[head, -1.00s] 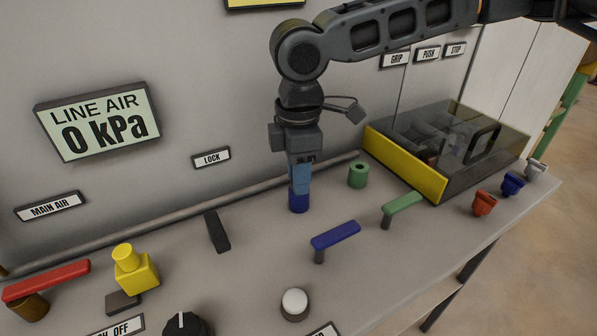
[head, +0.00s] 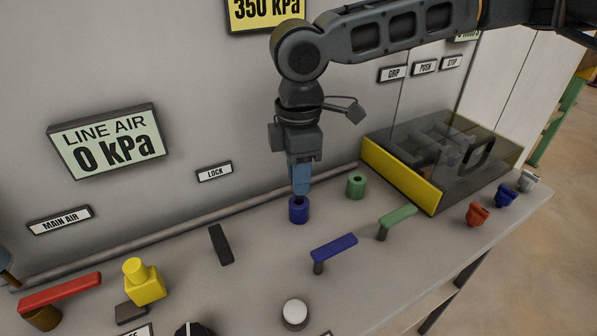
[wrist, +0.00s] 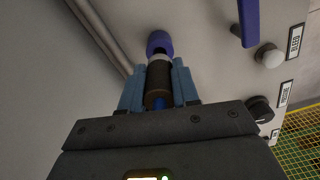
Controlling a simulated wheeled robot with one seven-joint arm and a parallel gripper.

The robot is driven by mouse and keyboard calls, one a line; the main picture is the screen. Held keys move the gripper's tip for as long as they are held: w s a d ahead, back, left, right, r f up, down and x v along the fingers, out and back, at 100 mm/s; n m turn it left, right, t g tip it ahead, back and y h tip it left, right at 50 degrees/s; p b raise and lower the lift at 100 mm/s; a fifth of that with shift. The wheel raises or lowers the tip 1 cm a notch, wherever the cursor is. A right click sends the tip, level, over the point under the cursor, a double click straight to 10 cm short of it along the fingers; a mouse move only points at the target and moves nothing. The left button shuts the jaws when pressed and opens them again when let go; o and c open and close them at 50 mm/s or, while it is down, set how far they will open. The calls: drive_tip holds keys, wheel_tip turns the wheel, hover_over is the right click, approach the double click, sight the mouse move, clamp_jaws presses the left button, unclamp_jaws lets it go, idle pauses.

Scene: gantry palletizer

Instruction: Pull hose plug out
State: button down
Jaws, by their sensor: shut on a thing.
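The hose plug (wrist: 158,84) is a dark brown cylinder with a pale grey front end and a bit of blue at the rear. It lies between the two blue fingers of my gripper (wrist: 160,70), which is shut on it. The blue socket (wrist: 159,40) is straight ahead of the plug's pale end. In the head view my gripper (head: 300,188) points down just above the blue socket (head: 298,212), whose dark opening partly shows. The fingers hide most of the plug there. I cannot tell whether its tip is clear of the socket.
A green socket (head: 356,185) stands right of the blue one. A blue lever (head: 335,247), a green lever (head: 398,218) and a black lever (head: 221,245) are nearby. A yellow-fronted clear box (head: 405,178) stands at right. The line air sign (head: 108,142) reads 0 kPa.

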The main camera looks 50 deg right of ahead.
drive_tip(key=shift+r+p, duration=0.85)
drive_tip(key=shift+r, duration=0.15)
wheel_tip(320, 180, up, 3)
drive_tip(key=p, duration=0.2)
drive_tip(key=shift+p, duration=0.4)
drive_tip(key=shift+r+p, duration=0.4)
drive_tip(key=shift+r, duration=2.1)
